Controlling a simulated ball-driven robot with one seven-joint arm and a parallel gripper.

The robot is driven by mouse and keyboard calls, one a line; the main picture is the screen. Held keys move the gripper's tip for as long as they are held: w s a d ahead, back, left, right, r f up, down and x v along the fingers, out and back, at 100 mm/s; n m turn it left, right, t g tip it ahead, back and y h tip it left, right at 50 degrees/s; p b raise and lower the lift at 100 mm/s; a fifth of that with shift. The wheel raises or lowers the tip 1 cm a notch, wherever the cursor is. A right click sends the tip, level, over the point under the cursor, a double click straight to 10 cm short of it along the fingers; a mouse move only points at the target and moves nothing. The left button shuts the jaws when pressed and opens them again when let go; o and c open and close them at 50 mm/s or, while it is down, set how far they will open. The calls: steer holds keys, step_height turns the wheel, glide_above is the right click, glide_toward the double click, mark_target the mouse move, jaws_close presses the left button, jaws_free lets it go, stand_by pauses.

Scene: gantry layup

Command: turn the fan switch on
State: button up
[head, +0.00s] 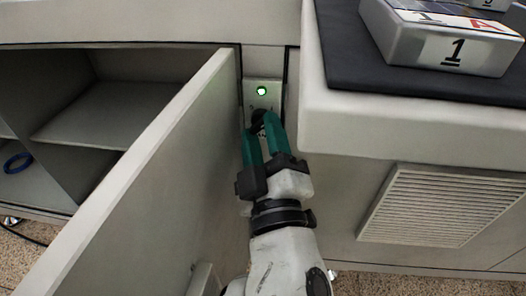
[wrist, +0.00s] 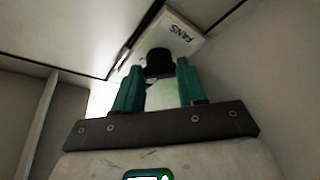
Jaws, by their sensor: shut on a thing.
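The fan switch is a black knob (head: 258,115) on a pale plate (head: 255,100) set in a narrow recess of the cabinet front. A green light (head: 261,91) glows on the plate above the knob. In the wrist view the plate (wrist: 182,34) reads "FANS", and the black knob (wrist: 158,62) sits between the fingertips. My gripper (head: 262,128) has green fingers and is shut on the knob; it also shows in the wrist view (wrist: 157,75). The fingers hide part of the knob and the lower plate in the head view, so its exact turn angle is unclear.
An open cabinet door (head: 150,185) stands close to the left of my arm. Behind it are shelves (head: 95,115) with a blue ring (head: 18,162). A pale counter (head: 400,122) juts out at right, bearing a box marked 1 (head: 447,45). A vent grille (head: 435,205) lies below.

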steer(key=shift+f+m+b, duration=0.1)
steer(key=shift+m+b, duration=0.25)
steer(key=shift+m, duration=0.05)
steer(key=o, duration=0.8)
steer(key=v, duration=1)
steer(key=shift+s+f, duration=0.2)
steer(key=shift+s, duration=0.1)
